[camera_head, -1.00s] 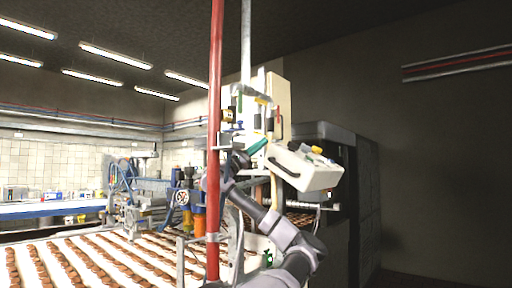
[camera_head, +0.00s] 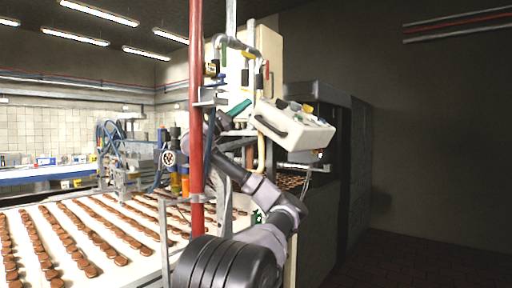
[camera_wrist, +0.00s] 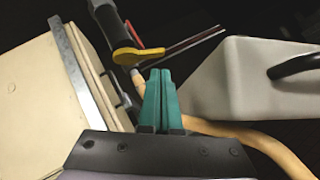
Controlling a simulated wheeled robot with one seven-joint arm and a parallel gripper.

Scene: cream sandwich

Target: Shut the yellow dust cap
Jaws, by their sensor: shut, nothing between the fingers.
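The yellow dust cap (camera_wrist: 138,54) shows in the wrist view, at the lower end of a dark cylindrical connector (camera_wrist: 112,22). Its flat side tab reaches to the right; I cannot tell if it is fully seated. My gripper (camera_wrist: 161,75) has teal fingers, shut together and empty. The fingertips are just below and right of the cap in the picture, with a small gap showing. In the head view my gripper (camera_head: 238,107) is in front of the pale machine panel, left of the white control box. The cap is too small to pick out surely there.
The white control box (camera_head: 293,128) with a black handle is close right of my gripper. A red post (camera_head: 196,120) stands left of it. A tan hose (camera_wrist: 245,133) runs behind the fingers. A cream cabinet (camera_wrist: 45,100) is at left. A conveyor (camera_head: 95,238) carries rows of brown biscuits.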

